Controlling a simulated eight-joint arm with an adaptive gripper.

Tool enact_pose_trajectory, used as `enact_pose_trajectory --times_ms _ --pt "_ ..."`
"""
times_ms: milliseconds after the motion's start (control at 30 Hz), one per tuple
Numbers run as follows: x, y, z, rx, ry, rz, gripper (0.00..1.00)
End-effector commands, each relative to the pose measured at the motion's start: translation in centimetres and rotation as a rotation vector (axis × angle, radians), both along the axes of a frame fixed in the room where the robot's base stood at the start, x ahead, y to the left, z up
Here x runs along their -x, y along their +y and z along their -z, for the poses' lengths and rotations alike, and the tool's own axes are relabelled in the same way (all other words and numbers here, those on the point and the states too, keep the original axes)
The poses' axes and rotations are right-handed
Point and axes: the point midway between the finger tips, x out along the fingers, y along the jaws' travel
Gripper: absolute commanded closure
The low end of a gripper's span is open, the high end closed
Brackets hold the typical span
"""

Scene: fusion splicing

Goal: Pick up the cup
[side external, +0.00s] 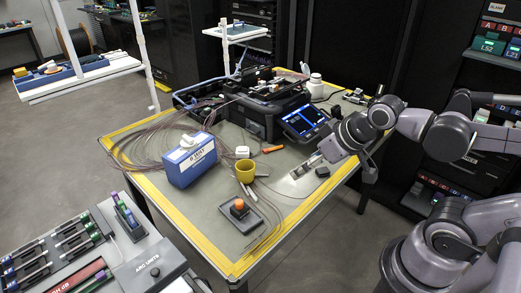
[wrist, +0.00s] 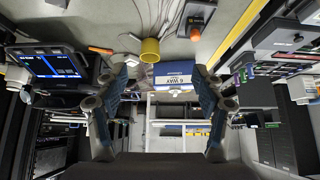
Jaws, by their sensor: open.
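The yellow cup (side external: 245,171) stands upright on the grey work table, just right of the blue box. It also shows in the wrist view (wrist: 150,50), above the gap between my fingers. My gripper (side external: 308,166) is to the right of the cup in the side view, apart from it. In the wrist view my gripper (wrist: 159,78) has its two fingers spread wide, with nothing held between them.
The blue box (side external: 190,160) stands left of the cup. A white block (side external: 242,152) is behind it; a tray with an orange knob (side external: 239,206) is in front. The black splicer (side external: 265,108) and its screen (side external: 304,120) stand at the back. Loose cables (side external: 150,140) lie at left.

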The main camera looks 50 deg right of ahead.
Motion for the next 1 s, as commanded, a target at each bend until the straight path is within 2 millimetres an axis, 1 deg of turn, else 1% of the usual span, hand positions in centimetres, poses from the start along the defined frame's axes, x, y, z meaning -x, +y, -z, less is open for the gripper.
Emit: enact_pose_trajectory --times_ms 467,533,867,1000 --pt "-0.01 -0.01 -0.01 0.001 0.0 -0.001 0.31" --pt "-0.01 -0.01 -0.01 0.001 0.0 -0.001 0.15" --pt "-0.03 0.0 -0.02 -0.001 0.001 0.001 0.15" --pt "-0.76 -0.06 -0.58 -0.027 0.018 0.041 0.15"
